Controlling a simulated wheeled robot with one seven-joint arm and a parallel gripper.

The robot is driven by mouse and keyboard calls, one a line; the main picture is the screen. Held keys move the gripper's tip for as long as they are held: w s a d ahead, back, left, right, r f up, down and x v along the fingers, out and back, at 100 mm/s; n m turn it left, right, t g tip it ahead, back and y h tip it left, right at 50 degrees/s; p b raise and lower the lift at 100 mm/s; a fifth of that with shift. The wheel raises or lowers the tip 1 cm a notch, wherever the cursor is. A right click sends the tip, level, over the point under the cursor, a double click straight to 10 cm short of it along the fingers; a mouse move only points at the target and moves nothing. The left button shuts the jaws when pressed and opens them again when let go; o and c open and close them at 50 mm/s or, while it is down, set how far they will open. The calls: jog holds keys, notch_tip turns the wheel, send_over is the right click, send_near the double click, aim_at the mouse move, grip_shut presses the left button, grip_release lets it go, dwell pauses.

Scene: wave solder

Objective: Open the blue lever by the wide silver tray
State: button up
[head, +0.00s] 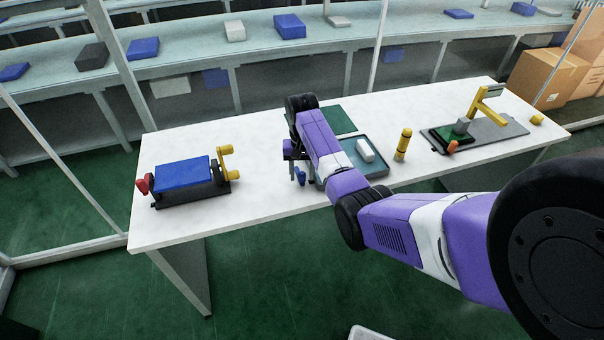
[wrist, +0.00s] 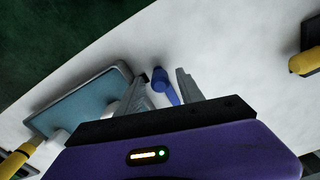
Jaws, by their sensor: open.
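The blue lever (head: 301,177) stands on the white table, beside the left edge of the wide silver tray (head: 380,149) with its teal inside. In the wrist view, the blue lever (wrist: 162,86) shows between the two grey fingers of my gripper (wrist: 161,76), its rounded end near the fingertips. The fingers are apart; I cannot tell whether either touches the lever. The tray (wrist: 85,101) lies to the left in that view. In the head view my gripper (head: 296,168) points down at the lever, and my arm hides part of the tray. The lever's base is hidden.
A blue-topped fixture (head: 182,173) with red and yellow handles sits at the left of the table. A white block (head: 365,149) lies in the tray. A yellow post (head: 403,144) and a fixture with a yellow arm (head: 478,103) stand to the right. Table between left fixture and lever is clear.

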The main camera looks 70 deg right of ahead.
jog(key=shift+f, duration=0.35)
grip_shut()
dwell(1.2)
